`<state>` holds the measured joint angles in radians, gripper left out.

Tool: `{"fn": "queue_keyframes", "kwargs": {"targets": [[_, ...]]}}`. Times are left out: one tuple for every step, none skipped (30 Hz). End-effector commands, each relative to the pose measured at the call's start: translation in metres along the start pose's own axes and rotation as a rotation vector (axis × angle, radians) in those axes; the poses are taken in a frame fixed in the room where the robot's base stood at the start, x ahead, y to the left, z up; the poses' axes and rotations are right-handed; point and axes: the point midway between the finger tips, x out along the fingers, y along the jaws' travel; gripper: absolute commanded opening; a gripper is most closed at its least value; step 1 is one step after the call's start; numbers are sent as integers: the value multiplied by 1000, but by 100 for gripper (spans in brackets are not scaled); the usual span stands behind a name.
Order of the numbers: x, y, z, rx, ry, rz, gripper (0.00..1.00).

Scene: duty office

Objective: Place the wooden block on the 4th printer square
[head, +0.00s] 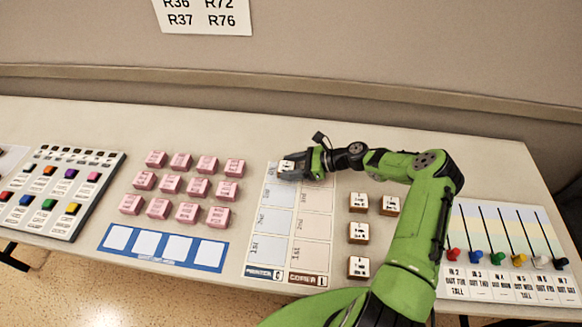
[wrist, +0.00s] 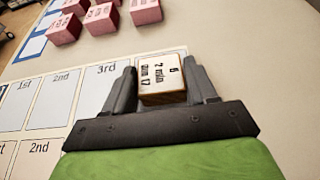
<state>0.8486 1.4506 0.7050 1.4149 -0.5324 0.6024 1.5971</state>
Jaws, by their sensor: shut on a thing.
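The wooden block has a white printed top and shows between my fingers in the wrist view (wrist: 162,82) and at the far end of the board in the head view (head: 287,165). My gripper (head: 292,168) is shut on it; its two dark fingers also show in the wrist view (wrist: 162,88). The printer column (head: 262,222) is the left row of squares on the board. In the wrist view the block is just right of the 3rd square (wrist: 107,88), over the 4th place, whose label is hidden. I cannot tell whether the block touches the board.
The copier column (head: 312,228) lies beside it. Several other wooden blocks (head: 358,232) stand right of the board, near my arm. Pink blocks (head: 198,187) and a blue-framed strip (head: 165,261) lie to the left. A slider panel (head: 510,250) is at the right.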

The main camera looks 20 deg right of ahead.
Motion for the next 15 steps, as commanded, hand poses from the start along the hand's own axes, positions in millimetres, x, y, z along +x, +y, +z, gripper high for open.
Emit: {"fn": "queue_keyframes", "kwargs": {"targets": [[-1,0,2,-2,0,-1,27],[-1,0,2,-2,0,-1,27],[-1,0,2,-1,0,-1,27],[-1,0,2,-1,0,-1,27],[0,0,1,-1,0,-1,27],[0,0,0,-1,0,-1,27],[0,0,-1,-1,0,-1,27],[1,0,-2,-1,0,-1,27],[0,0,-1,-1,1,-1,63],[0,0,-1,-1,1,-1,68],[0,0,-1,-1,1,-1,72],[0,0,-1,-1,1,-1,78],[0,0,-1,-1,1,-1,82],[0,0,-1,-1,1,-1,82],[0,0,-1,-1,1,-1,82]]}}
